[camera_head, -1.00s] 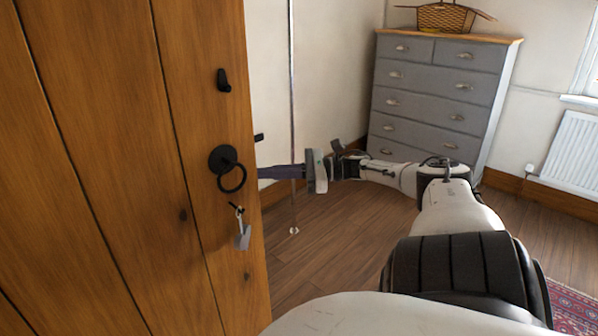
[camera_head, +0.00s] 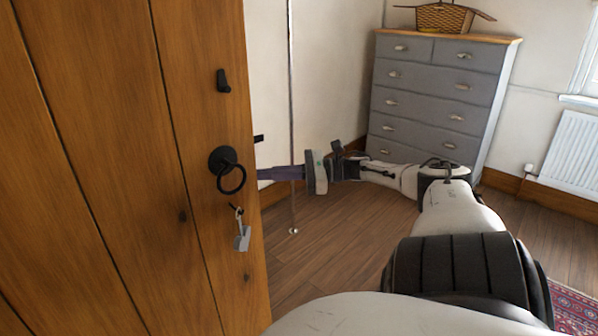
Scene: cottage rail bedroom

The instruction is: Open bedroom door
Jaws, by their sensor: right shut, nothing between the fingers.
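The bedroom door (camera_head: 110,120) is a brown plank door filling the left of the head view. Its free edge stands clear of the wall beyond, so it is ajar. A black ring handle (camera_head: 231,178) hangs on it, with a key and a pale tag (camera_head: 242,237) below. My right arm comes in from the lower right. My right gripper (camera_head: 268,174) is shut and empty, and its fingers reach to the door's free edge. Their tips are partly hidden behind the edge; I cannot tell if they touch it. My left gripper is not in view.
A grey chest of drawers (camera_head: 428,95) stands at the back with a wicker basket (camera_head: 445,18) on top. A white radiator (camera_head: 570,160) is at the right, a red rug (camera_head: 575,308) at the lower right. Bare wooden floor (camera_head: 340,235) lies between door and chest.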

